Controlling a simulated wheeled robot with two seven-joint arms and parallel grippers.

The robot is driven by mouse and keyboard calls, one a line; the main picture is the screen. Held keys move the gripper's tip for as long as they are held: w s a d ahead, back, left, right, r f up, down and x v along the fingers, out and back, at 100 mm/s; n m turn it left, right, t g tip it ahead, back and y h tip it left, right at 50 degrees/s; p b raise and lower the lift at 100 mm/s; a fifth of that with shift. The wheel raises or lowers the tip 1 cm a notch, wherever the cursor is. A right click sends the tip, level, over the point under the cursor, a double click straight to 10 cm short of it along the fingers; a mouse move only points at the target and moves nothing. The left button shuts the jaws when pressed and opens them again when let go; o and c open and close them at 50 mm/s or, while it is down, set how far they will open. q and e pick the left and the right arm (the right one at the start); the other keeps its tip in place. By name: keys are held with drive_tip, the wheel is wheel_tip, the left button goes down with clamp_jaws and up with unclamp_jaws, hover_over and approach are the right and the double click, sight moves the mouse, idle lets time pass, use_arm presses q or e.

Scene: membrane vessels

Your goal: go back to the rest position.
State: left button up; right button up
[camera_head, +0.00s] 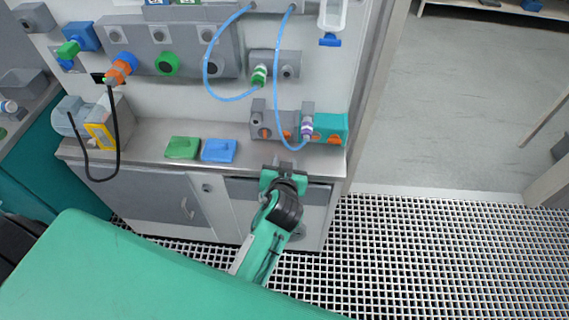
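My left gripper (283,165) is at the front edge of the steel counter (150,139), below the small grey and teal fittings on the wall panel. It is seen from behind and is small, so I cannot tell whether its fingers are open or shut. I see nothing clearly held in it. Its green and black arm reaches up from the lower middle of the view. My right gripper is not in view.
A green block (182,148) and a blue block (219,150) lie on the counter left of the gripper. Blue tubes (276,80) loop down to the fittings. A black cable (117,135) hangs at left. Grating floor (430,260) at right is clear.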

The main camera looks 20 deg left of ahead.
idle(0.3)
use_arm(q)
drive_tip(key=s+d+f+m+g+h, duration=0.15)
drive_tip(key=s+f, duration=0.25)
drive_tip(key=f, duration=0.8)
drive_tip(key=s+f+m+g+h, duration=0.15)
drive_tip(key=s+f, duration=0.25)
drive_tip(key=f, duration=0.7)
drive_tip(key=s+d+f+m+g+h, duration=0.1)
drive_tip(key=s+f+g, duration=0.25)
drive_tip(key=f, duration=0.85)
drive_tip(key=s+a+f+g, duration=0.2)
drive_tip(key=s+a+f, duration=0.1)
drive_tip(key=s+f, duration=1.05)
drive_tip(key=s+a+f+g, duration=0.1)
drive_tip(key=s+a+f, duration=0.1)
drive_tip(key=s, duration=0.5)
drive_tip(key=s+a+f+g, duration=0.1)
drive_tip(key=s+a+f, duration=0.2)
drive_tip(key=s, duration=0.4)
drive_tip(key=s+a+f+g, duration=0.1)
drive_tip(key=s+a+f, duration=0.1)
drive_tip(key=s, duration=0.5)
drive_tip(key=shift+a+f, duration=0.35)
drive_tip(key=shift+a, duration=0.25)
drive_tip(key=shift+w+g, duration=0.1)
drive_tip(key=shift+g, duration=0.15)
